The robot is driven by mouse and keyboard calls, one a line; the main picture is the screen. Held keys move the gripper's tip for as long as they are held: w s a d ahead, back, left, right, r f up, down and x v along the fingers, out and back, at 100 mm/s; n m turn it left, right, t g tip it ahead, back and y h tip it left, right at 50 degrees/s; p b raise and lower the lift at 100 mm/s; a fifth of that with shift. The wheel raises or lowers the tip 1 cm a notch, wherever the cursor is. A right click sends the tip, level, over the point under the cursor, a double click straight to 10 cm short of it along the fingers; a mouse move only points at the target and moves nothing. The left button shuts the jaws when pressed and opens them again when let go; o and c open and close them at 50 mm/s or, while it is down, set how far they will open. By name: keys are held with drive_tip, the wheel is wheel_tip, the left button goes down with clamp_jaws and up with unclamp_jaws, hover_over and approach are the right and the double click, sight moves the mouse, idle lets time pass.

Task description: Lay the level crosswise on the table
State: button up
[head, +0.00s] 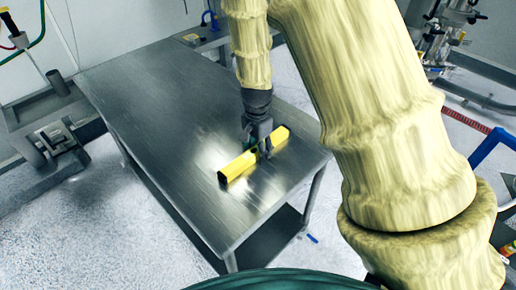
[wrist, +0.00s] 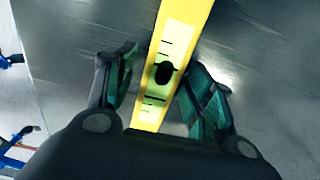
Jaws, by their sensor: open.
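The yellow level (head: 239,166) lies on the metal table (head: 150,100) near its near right end. In the head view it runs slantwise from lower left to upper right across the table's width. My gripper (head: 257,148) is just above the middle of the level, pointing down. In the wrist view the level (wrist: 180,42) passes between the two fingers of my gripper (wrist: 160,88), with its vial and dark centre showing between them. The fingers are apart, one on each side of the level, with gaps visible. The level's underside is hidden.
The rest of the tabletop is bare. A grey machine (head: 55,145) stands on the floor left of the table. A blue frame (head: 490,148) and steel equipment (head: 455,30) stand at the right. A small blue item (head: 312,238) lies on the floor by the table.

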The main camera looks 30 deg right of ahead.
sight(257, 149)
wheel_tip(257, 149, up, 12)
drive_tip(key=b, duration=0.1)
idle(0.5)
drive_tip(key=shift+r, duration=0.15)
